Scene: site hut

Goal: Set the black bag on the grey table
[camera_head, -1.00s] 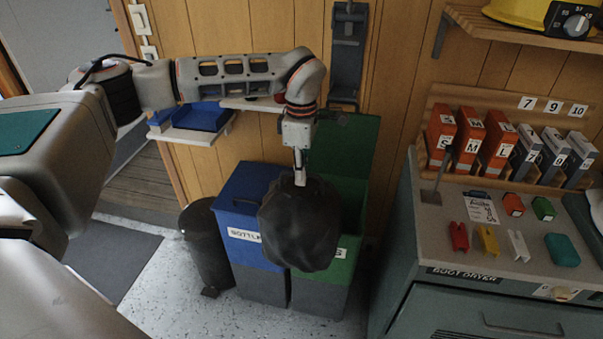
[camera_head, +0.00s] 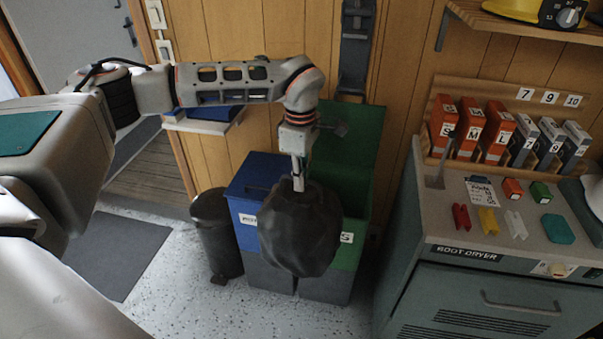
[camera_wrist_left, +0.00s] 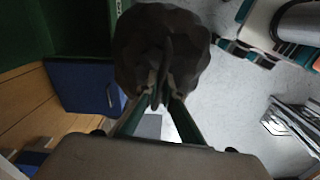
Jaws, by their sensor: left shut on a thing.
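The black bag (camera_head: 300,235) hangs in the air from my left gripper (camera_head: 298,184), in front of the recycling bins in the head view. It is rounded and dark. In the left wrist view the bag (camera_wrist_left: 185,50) fills the top middle, with its loop handle between the two fingers of the left gripper (camera_wrist_left: 157,98). The fingers are shut on that handle. I cannot pick out a grey table for certain in either view. My right gripper does not show.
A blue bin (camera_head: 250,190) and an open green bin (camera_head: 350,265) stand behind the bag. A dark round bin (camera_head: 217,235) is to their left. The boot dryer cabinet (camera_head: 470,285) at right has small coloured items on top. Speckled floor (camera_head: 180,300) is clear in front.

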